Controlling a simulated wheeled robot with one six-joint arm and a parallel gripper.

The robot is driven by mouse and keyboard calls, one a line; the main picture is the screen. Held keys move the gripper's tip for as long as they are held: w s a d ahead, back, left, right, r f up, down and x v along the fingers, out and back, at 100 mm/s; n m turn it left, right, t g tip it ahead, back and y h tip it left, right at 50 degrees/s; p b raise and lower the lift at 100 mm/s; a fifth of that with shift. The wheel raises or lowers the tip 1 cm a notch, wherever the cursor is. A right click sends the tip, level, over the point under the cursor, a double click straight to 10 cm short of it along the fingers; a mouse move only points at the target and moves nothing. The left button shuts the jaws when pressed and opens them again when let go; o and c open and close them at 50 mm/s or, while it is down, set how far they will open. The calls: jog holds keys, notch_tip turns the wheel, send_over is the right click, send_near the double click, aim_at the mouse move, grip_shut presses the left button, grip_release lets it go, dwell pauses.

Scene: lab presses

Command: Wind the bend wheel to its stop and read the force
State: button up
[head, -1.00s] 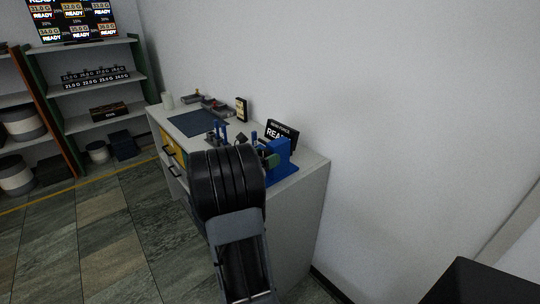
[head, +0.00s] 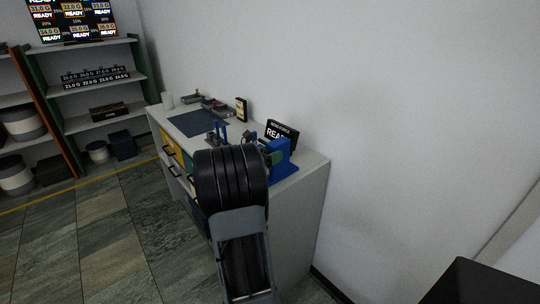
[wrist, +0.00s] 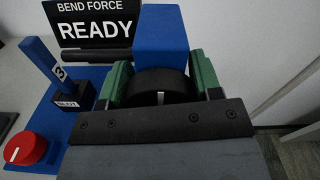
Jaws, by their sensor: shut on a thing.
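The bend wheel (wrist: 150,86) is a dark round knob with a white mark at its front, on a blue press body (wrist: 161,35). My gripper (wrist: 162,82) has its green fingers on both sides of the wheel, shut on it. The display (wrist: 96,22) behind reads BEND FORCE and READY, with no number. In the head view, the blue press (head: 279,160) stands at the near end of the bench, and my arm hides the wheel and most of the gripper.
A red knob (wrist: 26,149) with a white line and a blue post marked 3 (wrist: 52,66) are left of the wheel. The bench (head: 303,185) also holds a dark mat (head: 198,123) and small devices farther back. A wall is close on the right.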

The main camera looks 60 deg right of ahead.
jog(key=shift+c, duration=1)
jog(key=shift+f+m+b, duration=0.3)
jog(key=shift+m+b, duration=0.5)
jog(key=shift+b, duration=0.4)
jog(key=shift+r+m+b, duration=0.25)
jog(key=shift+m+b, duration=0.4)
jog(key=shift+m, duration=0.15)
jog(key=o, duration=0.9)
jog(key=v, duration=1.3)
jog(key=shift+w+a+r+p, duration=0.1)
jog(key=shift+w+a+p, duration=0.1)
jog(key=shift+a+p, duration=0.15)
